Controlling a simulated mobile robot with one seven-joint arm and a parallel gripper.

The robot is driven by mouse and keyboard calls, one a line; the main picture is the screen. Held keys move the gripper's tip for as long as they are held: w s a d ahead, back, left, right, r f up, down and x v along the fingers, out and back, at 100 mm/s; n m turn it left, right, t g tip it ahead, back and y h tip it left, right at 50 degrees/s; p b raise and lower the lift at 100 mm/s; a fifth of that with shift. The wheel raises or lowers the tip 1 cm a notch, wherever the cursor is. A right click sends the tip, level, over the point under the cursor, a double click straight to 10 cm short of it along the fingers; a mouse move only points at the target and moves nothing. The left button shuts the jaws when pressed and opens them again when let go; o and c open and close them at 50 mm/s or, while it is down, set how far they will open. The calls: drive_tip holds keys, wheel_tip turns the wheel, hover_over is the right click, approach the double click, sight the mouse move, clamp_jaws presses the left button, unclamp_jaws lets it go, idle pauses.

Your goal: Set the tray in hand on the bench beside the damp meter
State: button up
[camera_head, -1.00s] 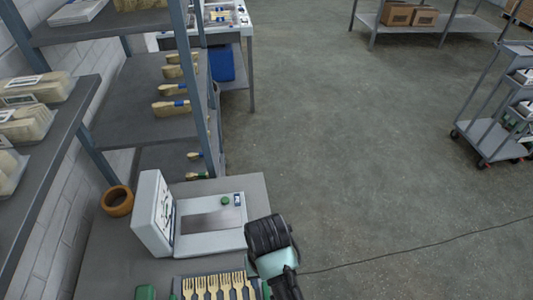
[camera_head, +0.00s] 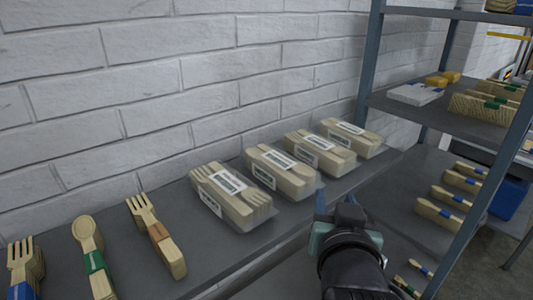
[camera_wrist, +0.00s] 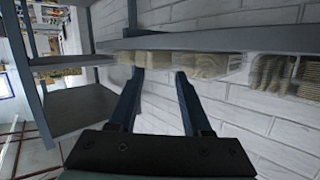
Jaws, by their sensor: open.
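My gripper (camera_head: 337,203) is in front of the wall shelf, near its front edge, in the head view. In the wrist view its two fingers (camera_wrist: 160,75) are apart, with nothing between them. No tray shows in my gripper. The damp meter and the bench top beside it are in neither current view.
The grey wall shelf (camera_head: 145,262) holds several wrapped wooden cutlery packs (camera_head: 232,193) and loose bundles, including a fork bundle with a brown band (camera_head: 157,234). A white brick wall (camera_head: 230,80) stands behind. A rack with a blue-grey post (camera_head: 478,190) stands at right, holding banded bundles (camera_head: 440,212).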

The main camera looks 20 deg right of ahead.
drive_tip(key=a+r+n+t+y, duration=0.15)
drive_tip(key=a+r+t, duration=0.25)
drive_tip(key=a+r, duration=0.45)
drive_tip(key=a+r+n+t+y, duration=0.15)
drive_tip(key=a+r+t, duration=0.3)
drive_tip(key=r, duration=0.75)
drive_tip(key=s+a+r+n+t+y, duration=0.3)
drive_tip(key=s+a+r+t, duration=0.2)
drive_tip(key=s+a+r, duration=0.3)
wheel_tip(320, 180, up, 3)
drive_tip(key=shift+s+a+r, duration=0.2)
drive_tip(key=shift+s+a, duration=0.15)
drive_tip(key=shift+s, duration=0.1)
